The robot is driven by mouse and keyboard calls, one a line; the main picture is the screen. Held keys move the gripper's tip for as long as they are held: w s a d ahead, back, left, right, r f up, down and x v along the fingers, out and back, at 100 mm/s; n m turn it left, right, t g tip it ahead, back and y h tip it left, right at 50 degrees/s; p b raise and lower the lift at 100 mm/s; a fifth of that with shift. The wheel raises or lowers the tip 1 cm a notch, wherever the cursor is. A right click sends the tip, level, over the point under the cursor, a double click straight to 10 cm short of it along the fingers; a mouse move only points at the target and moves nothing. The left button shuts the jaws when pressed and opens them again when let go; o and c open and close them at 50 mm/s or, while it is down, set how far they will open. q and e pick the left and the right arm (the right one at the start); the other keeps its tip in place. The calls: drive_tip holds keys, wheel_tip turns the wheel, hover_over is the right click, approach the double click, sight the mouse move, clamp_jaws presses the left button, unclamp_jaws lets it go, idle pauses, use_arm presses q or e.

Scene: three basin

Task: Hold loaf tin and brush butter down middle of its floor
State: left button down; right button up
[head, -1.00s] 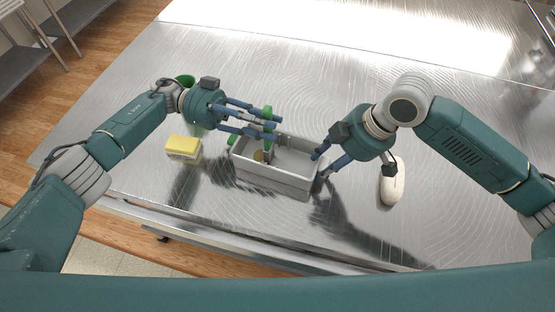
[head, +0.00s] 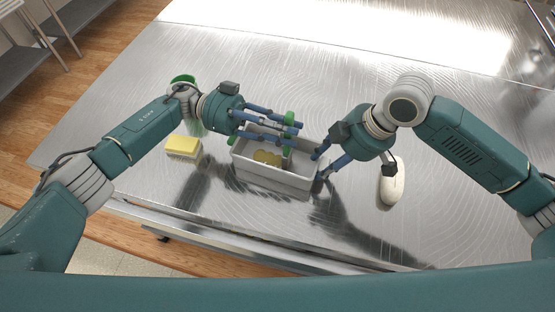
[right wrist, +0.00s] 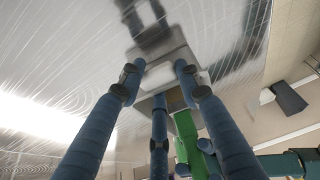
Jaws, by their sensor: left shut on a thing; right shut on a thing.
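The grey loaf tin (head: 272,181) stands on the metal table in the head view. My right gripper (head: 321,165) is shut on its right end wall; the tin also shows between the fingers in the right wrist view (right wrist: 174,51). My left gripper (head: 291,131) is above the tin, shut on a brush with a green handle (head: 289,118). The brush's lower end reaches down into the tin; the fingers and tin wall partly hide it, so I cannot tell if it touches the floor. A yellowish butter patch (head: 266,158) lies on the tin's floor, left of the brush.
A yellow and white sponge (head: 183,146) lies left of the tin. A white oval object (head: 392,182) lies to the right, beyond my right gripper. A green round thing (head: 183,79) shows partly behind my left wrist. The table behind the tin is mostly clear.

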use_arm(q)
drive_tip(key=shift+d, duration=0.1)
drive_tip(key=shift+s+d, duration=0.3)
drive_tip(key=shift+d, duration=0.35)
drive_tip(key=shift+s+d+r, duration=0.1)
drive_tip(key=shift+d, duration=0.15)
idle(0.8)
drive_tip(key=shift+x, duration=0.8)
idle(1.3)
drive_tip(key=shift+v, duration=3.8)
drive_tip(key=shift+s, duration=0.1)
